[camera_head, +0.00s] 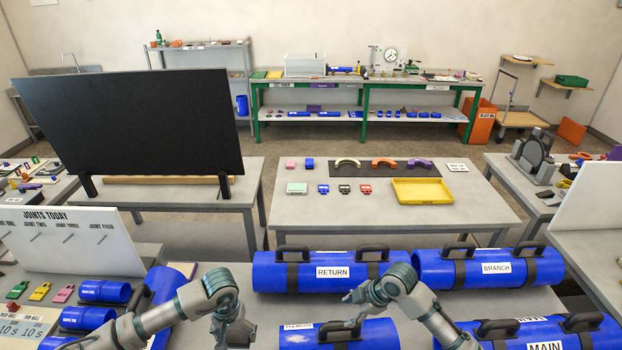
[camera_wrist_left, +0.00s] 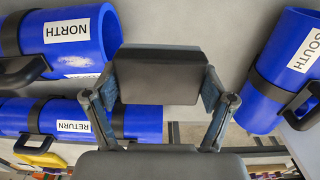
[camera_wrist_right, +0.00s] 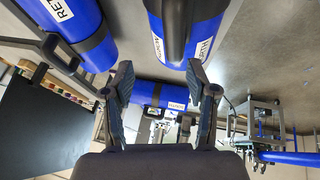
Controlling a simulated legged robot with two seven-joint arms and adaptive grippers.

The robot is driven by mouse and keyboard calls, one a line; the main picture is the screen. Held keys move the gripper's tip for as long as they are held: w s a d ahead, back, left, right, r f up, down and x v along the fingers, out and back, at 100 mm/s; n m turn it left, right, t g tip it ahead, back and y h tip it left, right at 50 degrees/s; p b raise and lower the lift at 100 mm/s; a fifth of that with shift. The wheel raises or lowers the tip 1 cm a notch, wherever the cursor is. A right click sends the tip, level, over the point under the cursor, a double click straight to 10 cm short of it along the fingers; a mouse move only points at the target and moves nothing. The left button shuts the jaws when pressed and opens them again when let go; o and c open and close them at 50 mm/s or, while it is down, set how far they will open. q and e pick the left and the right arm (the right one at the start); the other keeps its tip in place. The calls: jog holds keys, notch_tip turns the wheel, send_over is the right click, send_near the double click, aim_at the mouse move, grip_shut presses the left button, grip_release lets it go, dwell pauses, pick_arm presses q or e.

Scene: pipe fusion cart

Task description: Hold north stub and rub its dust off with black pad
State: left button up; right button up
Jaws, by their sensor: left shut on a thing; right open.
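The north stub is a blue pipe (camera_head: 380,337) with a black handle (camera_head: 340,328) at the front middle. It also shows in the left wrist view (camera_wrist_left: 92,30), with its NORTH label and pale dust (camera_wrist_left: 76,61) beside it. My left gripper (camera_head: 236,325) is shut on the black pad (camera_wrist_left: 160,80), left of the stub and apart from it. My right gripper (camera_head: 358,295) is open above the stub. In the right wrist view, its fingers (camera_wrist_right: 160,78) point toward the stub's black handle (camera_wrist_right: 177,30); contact cannot be told.
The RETURN pipe (camera_head: 270,272) and BRANCH pipe (camera_head: 535,268) lie behind the stub. The MAIN pipe (camera_head: 480,340) is at right. The SOUTH pipe (camera_wrist_left: 283,55) lies at left, near my left arm. Bare grey tabletop (camera_head: 265,310) separates the left gripper and stub.

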aim_at(339, 325)
jog(key=shift+s+a+f+n+g, duration=0.35)
jog(key=shift+s+f, duration=0.2)
jog(key=shift+s, duration=0.15)
jog(key=shift+x, duration=3.85)
jog(key=shift+d, duration=0.1)
grip_shut()
jog(key=shift+f, duration=0.2)
